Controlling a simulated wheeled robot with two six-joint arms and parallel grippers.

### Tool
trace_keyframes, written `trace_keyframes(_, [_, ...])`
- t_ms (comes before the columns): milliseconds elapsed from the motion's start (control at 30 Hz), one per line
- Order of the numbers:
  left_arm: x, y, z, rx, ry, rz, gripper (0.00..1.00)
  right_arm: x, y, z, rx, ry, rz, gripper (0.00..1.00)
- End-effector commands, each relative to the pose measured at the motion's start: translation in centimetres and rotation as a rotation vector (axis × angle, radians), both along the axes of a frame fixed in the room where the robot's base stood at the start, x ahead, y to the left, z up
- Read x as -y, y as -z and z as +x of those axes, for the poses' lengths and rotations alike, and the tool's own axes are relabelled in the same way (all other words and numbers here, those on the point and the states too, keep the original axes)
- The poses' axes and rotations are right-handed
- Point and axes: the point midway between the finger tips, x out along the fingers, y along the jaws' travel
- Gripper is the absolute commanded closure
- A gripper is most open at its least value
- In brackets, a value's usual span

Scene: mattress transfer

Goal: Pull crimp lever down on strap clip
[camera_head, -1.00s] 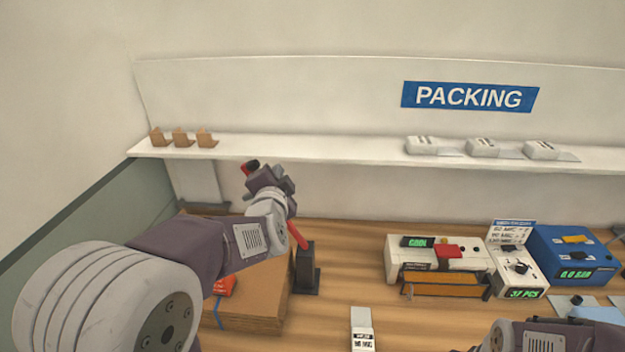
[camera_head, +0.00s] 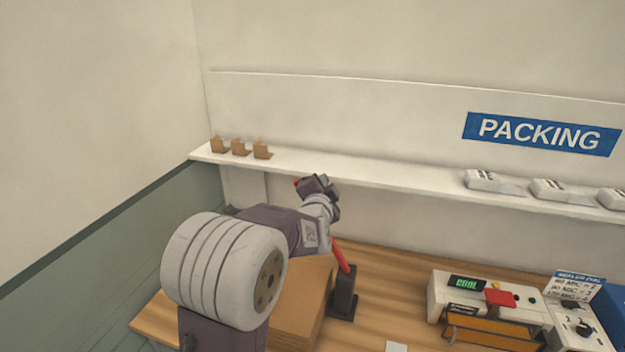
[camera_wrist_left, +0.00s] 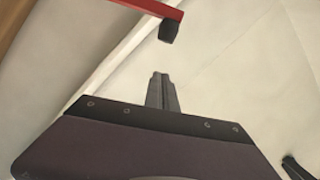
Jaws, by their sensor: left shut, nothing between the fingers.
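A red lever (camera_head: 342,258) rises, tilted up and left, from a dark upright base (camera_head: 343,292) on the table. My left gripper (camera_head: 318,187) is in front of the lever's upper part and hides much of it. In the left wrist view the gripper's fingers (camera_wrist_left: 162,92) are shut and empty. The red lever (camera_wrist_left: 150,7) crosses the top of that view, and its black end (camera_wrist_left: 169,31) is just beyond the fingertips, apart from them in the picture. I cannot make out a strap clip. My right gripper is out of view.
A cardboard box (camera_head: 300,310) stands left of the lever base, partly behind my arm. A white shelf (camera_head: 380,180) with small brown pieces (camera_head: 239,148) runs along the wall behind. A white device (camera_head: 485,297) stands at the right. Bare tabletop (camera_head: 395,290) lies between.

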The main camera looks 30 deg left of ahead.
Motion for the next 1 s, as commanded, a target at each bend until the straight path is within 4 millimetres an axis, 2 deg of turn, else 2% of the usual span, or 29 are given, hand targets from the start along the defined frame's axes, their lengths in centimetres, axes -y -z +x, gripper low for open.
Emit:
trace_keyframes(100, [-1.1,0.0,2.4,-0.003,-0.001,0.0,1.0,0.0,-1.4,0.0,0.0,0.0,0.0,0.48])
trace_keyframes(167, [-1.7,0.3,3.2,-0.003,-0.003,-0.001,1.0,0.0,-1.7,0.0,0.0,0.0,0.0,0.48])
trace_keyframes(400, [-4.2,2.2,2.5,-0.002,-0.003,0.0,1.0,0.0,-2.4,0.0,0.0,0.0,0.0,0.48])
trace_keyframes(833, [-4.5,2.6,2.4,0.002,0.001,-0.003,1.0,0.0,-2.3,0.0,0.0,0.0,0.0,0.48])
trace_keyframes(1000, [-4.7,3.0,3.0,0.013,0.0,-0.048,1.0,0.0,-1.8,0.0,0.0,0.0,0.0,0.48])
